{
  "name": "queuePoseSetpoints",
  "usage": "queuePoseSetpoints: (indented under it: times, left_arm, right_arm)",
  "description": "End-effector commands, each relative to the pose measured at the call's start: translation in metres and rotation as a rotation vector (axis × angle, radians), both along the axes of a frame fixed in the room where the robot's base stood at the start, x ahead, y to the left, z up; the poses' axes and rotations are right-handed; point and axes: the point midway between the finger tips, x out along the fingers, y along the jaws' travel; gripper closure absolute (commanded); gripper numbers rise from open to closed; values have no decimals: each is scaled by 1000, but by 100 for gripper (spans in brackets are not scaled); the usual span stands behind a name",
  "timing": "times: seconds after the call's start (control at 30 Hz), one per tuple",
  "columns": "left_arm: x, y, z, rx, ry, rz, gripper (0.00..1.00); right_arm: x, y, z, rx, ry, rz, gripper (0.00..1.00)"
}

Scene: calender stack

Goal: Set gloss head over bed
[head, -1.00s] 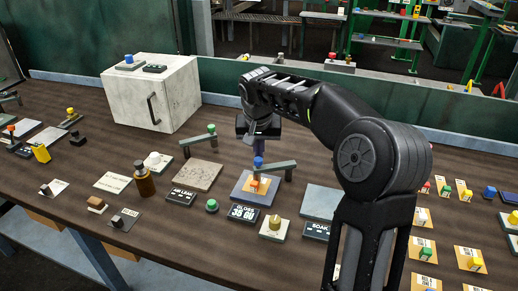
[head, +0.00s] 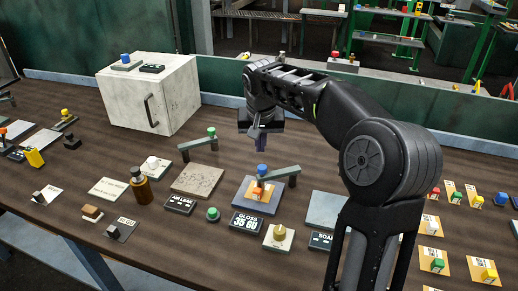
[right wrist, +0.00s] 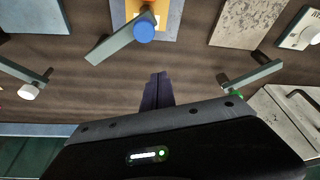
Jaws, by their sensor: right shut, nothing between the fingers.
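The gloss head appears to be the grey swing arm (head: 280,174) with a blue knob (head: 262,170). Its knob end is over the orange card on the blue bed plate (head: 239,199), behind the GLOSS 35 GU display (head: 246,221). In the right wrist view the blue knob (right wrist: 144,29) also covers part of the orange card, and the bar slants off to the lower left. My right gripper (head: 261,147) is shut and empty, pointing down behind and above the knob, apart from it. Its closed fingers (right wrist: 157,90) show in the wrist view. My left gripper is out of view.
A similar arm with a green knob (head: 211,132) stands to the left, near a stone-like slab (head: 197,181). A white cabinet (head: 150,92) stands at the back left. A brown bottle (head: 140,188) and small cards crowd the table. Bare wood lies behind the bed.

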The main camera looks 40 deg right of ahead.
Motion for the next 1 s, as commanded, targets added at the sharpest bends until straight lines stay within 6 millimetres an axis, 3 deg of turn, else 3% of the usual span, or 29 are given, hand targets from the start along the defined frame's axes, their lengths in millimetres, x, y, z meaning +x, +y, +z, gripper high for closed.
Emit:
queuePoseSetpoints:
  times: [0.2, 0.4, 1.0]
  left_arm:
    - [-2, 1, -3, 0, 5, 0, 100]
    - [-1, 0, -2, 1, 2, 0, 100]
    - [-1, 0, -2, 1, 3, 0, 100]
  right_arm:
    - [-13, 8, 50, -3, -7, 1, 100]
    - [-20, 13, 74, -2, -5, 0, 100]
    - [-22, 14, 79, -3, -4, -1, 100]
